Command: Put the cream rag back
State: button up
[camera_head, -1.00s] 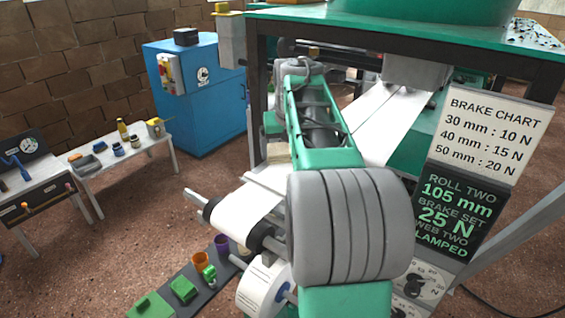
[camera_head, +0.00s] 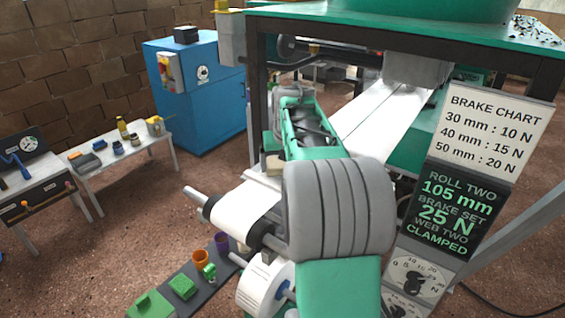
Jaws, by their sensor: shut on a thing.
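A small cream patch (camera_head: 274,164) shows just left of my forearm, by the machine's frame above the white web. It is too small and too covered to tell whether it is the cream rag or a fixed part. My arm reaches away from me into the machine, and its far end is under the machine's top. My gripper's fingers are hidden behind my forearm and wrist, so what they hold does not show.
A white paper web (camera_head: 375,120) runs up into the machine. A roller (camera_head: 255,232) and a white roll (camera_head: 264,288) are beside my elbow. A dark tray (camera_head: 205,283) holds green blocks and cups. A sign (camera_head: 452,215) stands right. A side table (camera_head: 115,160) and blue cabinet (camera_head: 198,95) stand left.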

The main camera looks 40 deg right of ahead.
jog(key=o, duration=1.2)
jog(key=v, duration=1.3)
jog(key=shift+w+d+p, duration=0.1)
jog(key=shift+w+p, duration=0.05)
jog(key=shift+p, duration=0.25)
